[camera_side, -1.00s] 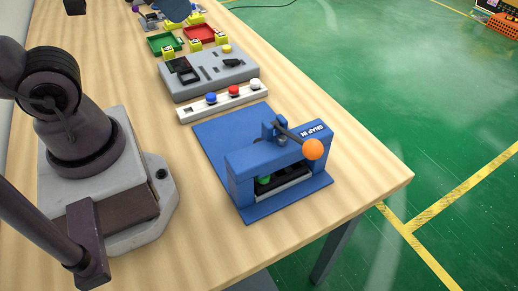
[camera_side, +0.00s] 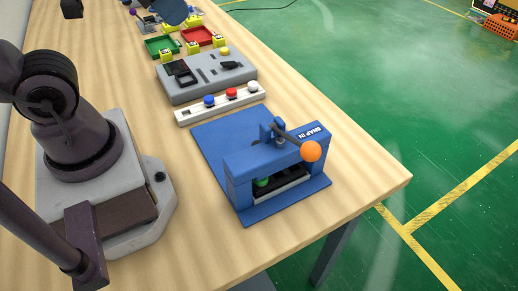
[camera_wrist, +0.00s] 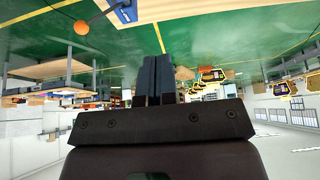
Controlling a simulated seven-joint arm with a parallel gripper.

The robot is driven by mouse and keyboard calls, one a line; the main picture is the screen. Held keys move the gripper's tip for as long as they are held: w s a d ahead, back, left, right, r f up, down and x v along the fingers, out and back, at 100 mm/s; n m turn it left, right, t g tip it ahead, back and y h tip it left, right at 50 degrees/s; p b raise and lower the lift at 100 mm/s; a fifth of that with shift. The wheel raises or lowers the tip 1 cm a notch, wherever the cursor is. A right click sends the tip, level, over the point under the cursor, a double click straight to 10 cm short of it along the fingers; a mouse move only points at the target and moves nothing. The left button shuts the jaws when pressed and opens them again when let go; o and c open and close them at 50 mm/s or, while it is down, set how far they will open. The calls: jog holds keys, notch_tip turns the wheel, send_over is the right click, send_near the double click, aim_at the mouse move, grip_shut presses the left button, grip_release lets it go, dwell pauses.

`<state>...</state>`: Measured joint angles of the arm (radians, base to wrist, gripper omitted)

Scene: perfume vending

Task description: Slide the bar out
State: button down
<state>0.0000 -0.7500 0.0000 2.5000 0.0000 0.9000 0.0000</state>
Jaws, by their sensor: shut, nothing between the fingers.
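The blue "SNAP IN" press (camera_side: 240,176) stands on a blue base plate (camera_side: 214,139) at the table's near right end. Its lever ends in an orange ball (camera_side: 311,151). Under its bridge lies a dark and pale bar-like piece (camera_side: 283,187) with a green round part (camera_side: 262,182) at its left; the bridge partly hides them. A white bar (camera_side: 187,117) with blue, red and white knobs lies just behind the plate. My gripper (camera_wrist: 154,60) is shut and empty in the wrist view, apart from the orange ball (camera_wrist: 81,27) at upper left. Its fingertips are not visible in the side view.
A grey fixture block (camera_side: 225,87) stands behind the white bar. Beyond it are a green tray (camera_side: 157,48), a red tray (camera_side: 197,33) and several yellow blocks. Bare wooden tabletop (camera_side: 350,170) lies right of the press, up to the table edge.

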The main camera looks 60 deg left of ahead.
dwell(0.3)
jog(key=c, duration=1.3)
grip_release()
jog(key=shift+w+f, duration=0.1)
jog(key=shift+f, duration=0.2)
jog(key=o, duration=0.5)
jog(key=shift+w+a+f+g, duration=0.1)
jog(key=shift+w+f+g, duration=0.25)
jog(key=shift+f+g, duration=0.15)
jog(key=shift+w+a+f+g, duration=0.1)
jog(key=shift+w+f+g, duration=0.3)
jog(key=shift+f, duration=0.2)
jog(key=w+f+n+g+h, duration=0.3)
jog(key=w+f+n+g, duration=0.5)
jog(key=w+f, duration=0.75)
jog(key=shift+n+t, duration=0.5)
jog(key=x, duration=0.9)
jog(key=a+x, duration=0.1)
jog(key=x, duration=0.4)
jog(key=shift+s, duration=0.35)
